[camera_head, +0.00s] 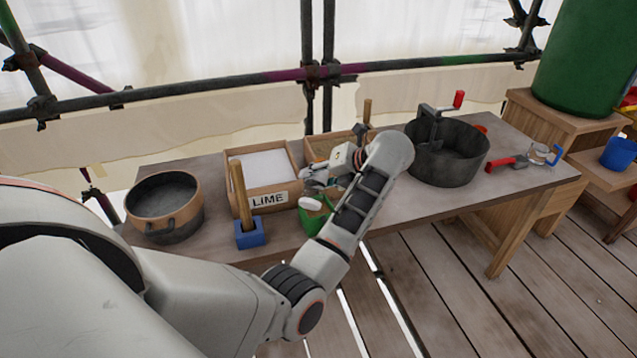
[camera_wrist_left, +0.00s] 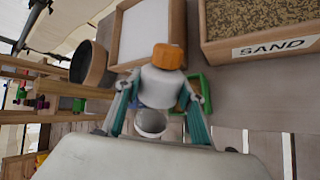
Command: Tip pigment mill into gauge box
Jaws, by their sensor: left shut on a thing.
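My left gripper (camera_wrist_left: 160,105) is shut on the pigment mill (camera_wrist_left: 158,85), a pale grey-white rounded body with an orange end, held between teal finger pads. In the head view my left gripper (camera_head: 322,180) is above the worktable, partly hidden by its own wrist. The green gauge box (camera_head: 315,214) sits on the table just below and beside the gripper, partly covered by the arm. The gauge box also shows behind the mill in the wrist view (camera_wrist_left: 206,92). I cannot tell its contents. My right gripper is not in view.
A LIME box (camera_head: 268,201) with white powder and a SAND box (camera_wrist_left: 262,48) stand behind the gauge box. The table's front edge is close.

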